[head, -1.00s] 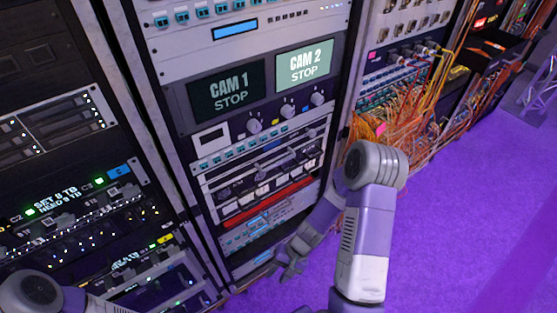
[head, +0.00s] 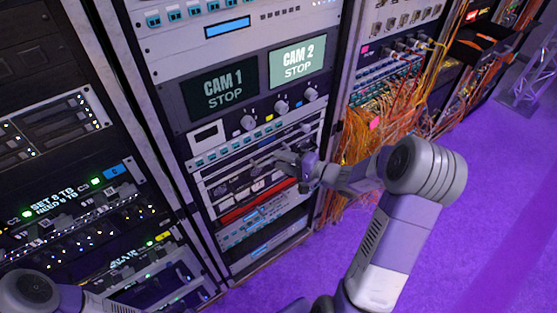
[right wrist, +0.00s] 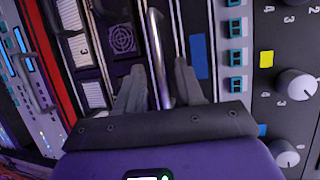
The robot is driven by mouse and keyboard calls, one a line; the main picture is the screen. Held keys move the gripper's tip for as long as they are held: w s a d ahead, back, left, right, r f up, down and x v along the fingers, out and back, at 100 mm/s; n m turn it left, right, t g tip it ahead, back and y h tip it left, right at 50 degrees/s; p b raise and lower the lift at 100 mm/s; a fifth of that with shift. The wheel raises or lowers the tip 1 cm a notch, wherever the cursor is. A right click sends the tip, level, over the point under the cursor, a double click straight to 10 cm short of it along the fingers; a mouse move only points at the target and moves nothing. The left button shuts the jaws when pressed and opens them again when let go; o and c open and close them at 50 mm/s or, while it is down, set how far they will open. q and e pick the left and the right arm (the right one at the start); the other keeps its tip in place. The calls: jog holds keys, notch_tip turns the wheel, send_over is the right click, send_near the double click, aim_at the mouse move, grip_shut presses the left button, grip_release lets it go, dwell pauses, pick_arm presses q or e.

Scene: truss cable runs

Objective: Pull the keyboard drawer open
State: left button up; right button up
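The drawer's bar handle (right wrist: 158,60) shows in the right wrist view as a silver bar in front of a dark rack panel (right wrist: 123,68). My right gripper (right wrist: 160,82) is open, with one finger on each side of the bar and gaps between. In the head view my right gripper (head: 262,165) is at the middle rack, below the camera screens, and hides part of the drawer area. The drawer looks shut, flush with the rack. My left gripper is out of view; only part of my left arm shows at the lower left.
Above the gripper are the CAM 1 screen (head: 222,92) and CAM 2 screen (head: 297,62), with control knobs (head: 282,106) below. A red strip (head: 258,201) lies beneath it. Loose orange cables (head: 370,140) hang to the right. The purple floor (head: 480,200) is clear.

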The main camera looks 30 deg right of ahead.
jog(key=shift+x, duration=0.85)
grip_shut()
